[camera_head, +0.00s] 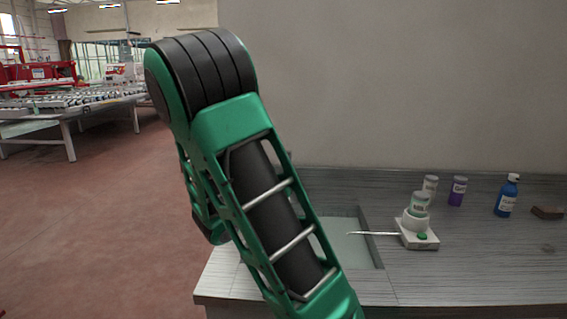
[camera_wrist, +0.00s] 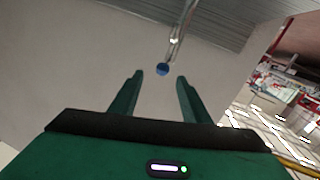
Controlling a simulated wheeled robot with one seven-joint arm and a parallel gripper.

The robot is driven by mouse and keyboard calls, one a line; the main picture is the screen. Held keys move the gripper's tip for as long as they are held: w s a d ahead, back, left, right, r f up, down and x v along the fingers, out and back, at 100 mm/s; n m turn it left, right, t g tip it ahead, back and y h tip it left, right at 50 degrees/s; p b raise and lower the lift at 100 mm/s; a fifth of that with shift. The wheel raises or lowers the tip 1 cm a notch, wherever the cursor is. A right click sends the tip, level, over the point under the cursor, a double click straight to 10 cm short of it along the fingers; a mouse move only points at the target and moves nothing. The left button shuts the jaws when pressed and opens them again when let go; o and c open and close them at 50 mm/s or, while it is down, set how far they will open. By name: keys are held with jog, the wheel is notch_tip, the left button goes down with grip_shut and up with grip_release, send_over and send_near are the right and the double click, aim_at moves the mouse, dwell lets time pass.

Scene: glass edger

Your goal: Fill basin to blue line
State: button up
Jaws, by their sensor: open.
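The basin (camera_head: 352,249) is a pale rectangular sink set into the grey counter in the head view. My arm hides its left part, and I see no blue line on it. My gripper (camera_wrist: 160,78) is open and empty in the wrist view; the head view does not show its fingers. A small round blue knob (camera_wrist: 162,69) appears between the fingertips, beyond them, at the end of a shiny metal pipe (camera_wrist: 179,32) that looks like a tap. I cannot tell how far off it is.
A white bottle (camera_head: 430,184), purple bottle (camera_head: 457,191), blue bottle (camera_head: 507,196) and brown block (camera_head: 547,212) stand behind. A roller table (camera_head: 70,110) is far left.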

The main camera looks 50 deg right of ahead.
jog(key=x, duration=0.7)
jog(key=w+x, duration=0.1)
jog(key=x, duration=0.2)
jog(key=shift+w+r, duration=0.15)
jog(key=shift+r, duration=0.15)
grip_shut()
jog(key=shift+d, duration=0.15)
jog(key=shift+t, duration=0.3)
